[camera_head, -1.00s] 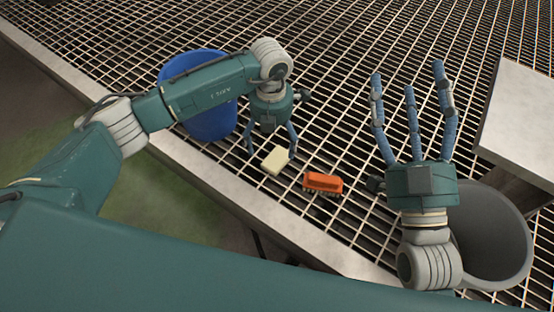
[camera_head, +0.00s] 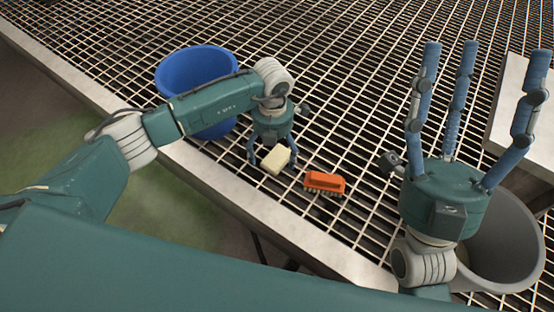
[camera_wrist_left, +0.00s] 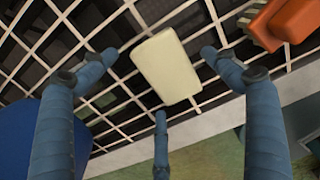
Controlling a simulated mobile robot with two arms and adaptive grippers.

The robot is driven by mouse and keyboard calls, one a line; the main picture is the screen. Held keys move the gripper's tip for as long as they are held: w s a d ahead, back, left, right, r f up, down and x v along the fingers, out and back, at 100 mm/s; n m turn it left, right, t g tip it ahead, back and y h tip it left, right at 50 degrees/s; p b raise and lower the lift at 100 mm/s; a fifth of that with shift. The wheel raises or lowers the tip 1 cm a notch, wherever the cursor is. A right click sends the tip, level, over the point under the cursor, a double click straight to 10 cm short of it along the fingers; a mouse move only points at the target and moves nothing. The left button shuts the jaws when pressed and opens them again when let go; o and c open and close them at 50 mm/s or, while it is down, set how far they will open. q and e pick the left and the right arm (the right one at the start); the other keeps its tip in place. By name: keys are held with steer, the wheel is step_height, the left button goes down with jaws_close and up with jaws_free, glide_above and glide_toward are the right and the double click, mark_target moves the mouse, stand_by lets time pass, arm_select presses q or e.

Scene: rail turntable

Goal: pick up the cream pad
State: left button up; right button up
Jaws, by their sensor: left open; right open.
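The cream pad (camera_head: 275,160) is a pale block on the metal grating. In the left wrist view the pad (camera_wrist_left: 166,67) lies between the spread blue fingers. My left gripper (camera_head: 272,156) is open over the pad, with fingers on either side of it. In the left wrist view my left gripper (camera_wrist_left: 160,75) shows gaps between its fingers and the pad. My right gripper (camera_head: 468,85) is open and empty at the right, fingers pointing up and away from the pad.
An orange brush (camera_head: 325,182) lies just right of the pad, also in the left wrist view (camera_wrist_left: 284,22). A blue bucket (camera_head: 163,82) stands behind my left arm. A grey bucket (camera_head: 518,240) is behind my right gripper. A pale slab (camera_head: 505,110) is at the right edge.

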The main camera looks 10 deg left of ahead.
arm_select(q)
steer(key=c, duration=1.2)
steer(key=shift+o, duration=0.2)
